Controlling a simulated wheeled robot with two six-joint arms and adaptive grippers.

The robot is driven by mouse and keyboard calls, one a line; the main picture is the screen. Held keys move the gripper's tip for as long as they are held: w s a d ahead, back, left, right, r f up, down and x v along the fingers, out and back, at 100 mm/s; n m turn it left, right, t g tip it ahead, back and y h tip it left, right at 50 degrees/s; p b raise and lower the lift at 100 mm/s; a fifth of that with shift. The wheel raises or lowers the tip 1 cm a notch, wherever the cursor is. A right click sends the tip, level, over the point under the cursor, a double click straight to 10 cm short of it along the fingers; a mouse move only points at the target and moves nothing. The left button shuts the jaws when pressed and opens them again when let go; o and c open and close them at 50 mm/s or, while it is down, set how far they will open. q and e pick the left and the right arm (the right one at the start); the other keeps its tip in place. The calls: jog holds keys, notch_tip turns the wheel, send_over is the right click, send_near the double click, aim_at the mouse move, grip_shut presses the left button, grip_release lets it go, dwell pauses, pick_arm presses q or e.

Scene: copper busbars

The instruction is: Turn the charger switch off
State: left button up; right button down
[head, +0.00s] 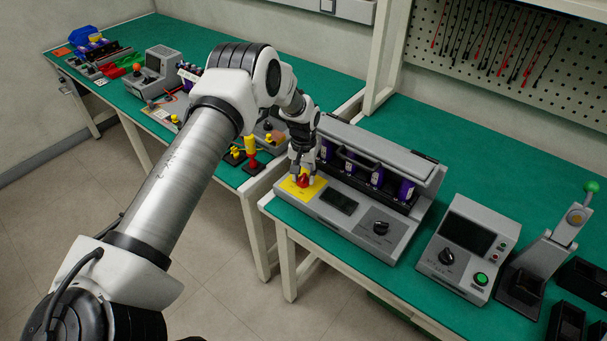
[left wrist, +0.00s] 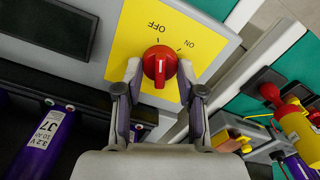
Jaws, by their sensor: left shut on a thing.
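The charger (head: 345,228) is a long grey unit on the green bench, with a row of purple cells in its back. A yellow plate at its left end (head: 290,189) carries the red rotary switch (head: 303,181). In the left wrist view the red switch (left wrist: 160,64) has a ridge with a white mark, and OFF and ON are printed on the yellow plate (left wrist: 127,40). The ridge lies roughly in line with the OFF word; ON is off to its right. My left gripper (head: 303,174) is shut on the switch, one finger on each side (left wrist: 160,80). My right gripper is not seen.
Yellow and red tools (head: 250,146) lie on the other bench, left across a gap.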

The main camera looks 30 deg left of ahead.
aim_at(304, 177)
pick_arm(q)
jog(key=shift+f+n, duration=0.1)
jog(key=shift+n, duration=0.5)
jog(key=shift+s, duration=0.1)
jog(key=o, duration=1.1)
jog(key=shift+o, duration=0.2)
notch_tip(304, 177, up, 12)
